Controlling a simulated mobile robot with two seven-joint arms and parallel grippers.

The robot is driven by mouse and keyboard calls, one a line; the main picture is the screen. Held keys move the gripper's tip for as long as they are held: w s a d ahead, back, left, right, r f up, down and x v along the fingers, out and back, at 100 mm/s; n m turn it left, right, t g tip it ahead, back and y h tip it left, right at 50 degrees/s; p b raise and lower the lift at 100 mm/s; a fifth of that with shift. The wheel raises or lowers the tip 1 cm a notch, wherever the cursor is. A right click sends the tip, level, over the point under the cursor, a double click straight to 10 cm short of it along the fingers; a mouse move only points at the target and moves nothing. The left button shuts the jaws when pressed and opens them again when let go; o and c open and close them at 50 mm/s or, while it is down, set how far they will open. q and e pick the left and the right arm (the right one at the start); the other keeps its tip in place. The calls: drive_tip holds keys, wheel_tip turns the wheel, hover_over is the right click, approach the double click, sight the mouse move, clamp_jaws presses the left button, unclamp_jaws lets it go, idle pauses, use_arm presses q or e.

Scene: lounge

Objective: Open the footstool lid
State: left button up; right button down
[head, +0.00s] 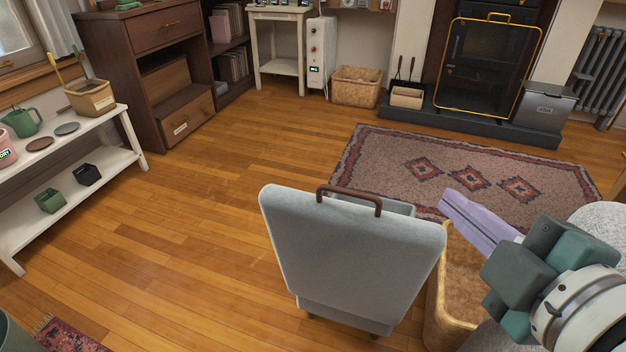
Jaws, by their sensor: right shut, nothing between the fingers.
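The footstool (345,316) stands at the bottom middle of the head view. Its pale grey padded lid (350,255) is tipped up steeply, with its broad face toward me. A brown handle (349,194) sits on the lid's upper edge. A bit of the footstool's grey body shows behind the lid's top right; the inside is mostly hidden. My right gripper (449,203) comes in from the right, its long lilac fingers shut and empty. Its tips are just right of the lid's upper right corner; I cannot tell whether they touch it. My left gripper is out of view.
A wicker basket (455,285) stands right beside the footstool, under my right arm. A patterned rug (390,160) lies behind. A white shelf bench (90,145) stands at left. Open wooden floor (200,240) lies between bench and footstool. A fireplace (490,65) is at the back.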

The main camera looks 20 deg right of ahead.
sight(354, 217)
drive_tip(key=s+a+f+n+t+y+b, duration=0.1)
drive_tip(key=a+f+n+t+y+b, duration=0.2)
drive_tip(key=f+n+b, duration=0.4)
drive_tip(key=s+a+f+n+t+y+b, duration=0.1)
drive_tip(key=a+f+n+t+y+b, duration=0.2)
drive_tip(key=f+b, duration=0.45)
drive_tip(key=shift+n, duration=0.6)
drive_tip(key=x, duration=0.4)
drive_tip(key=d+b+x, duration=0.1)
drive_tip(key=x, duration=0.3)
drive_tip(key=r+b+x, duration=0.1)
drive_tip(key=x, duration=0.3)
drive_tip(key=shift+w+d+r, duration=0.35)
drive_tip(key=shift+w+d, duration=0.1)
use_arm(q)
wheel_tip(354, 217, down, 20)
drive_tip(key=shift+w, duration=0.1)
